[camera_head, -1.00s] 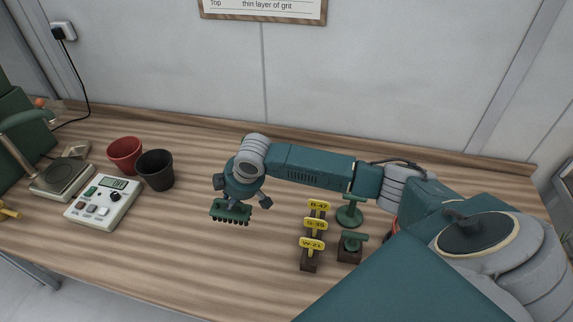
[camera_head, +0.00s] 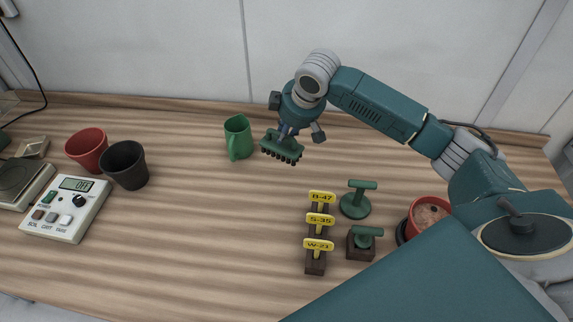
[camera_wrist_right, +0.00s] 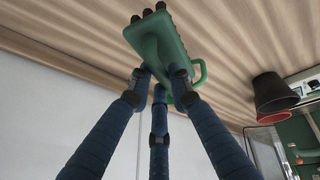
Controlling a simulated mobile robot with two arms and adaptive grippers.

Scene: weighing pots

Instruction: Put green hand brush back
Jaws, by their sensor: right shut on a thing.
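The green hand brush (camera_head: 283,147) has a row of dark bristles pointing down. My right gripper (camera_head: 290,128) is shut on it and holds it above the back middle of the table, just right of a green mug. In the right wrist view the brush (camera_wrist_right: 158,38) is at the top, between the blue fingers of my gripper (camera_wrist_right: 162,85). Part of the brush is hidden behind the fingers. My left gripper is not in view.
The green mug (camera_head: 238,138) stands near the brush. Yellow-labelled tags (camera_head: 319,222), a green T-handled stand (camera_head: 355,200) and a similar green piece on a dark block (camera_head: 361,244) are in front. A red pot (camera_head: 87,150), black pot (camera_head: 125,166) and control box (camera_head: 66,209) stand left.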

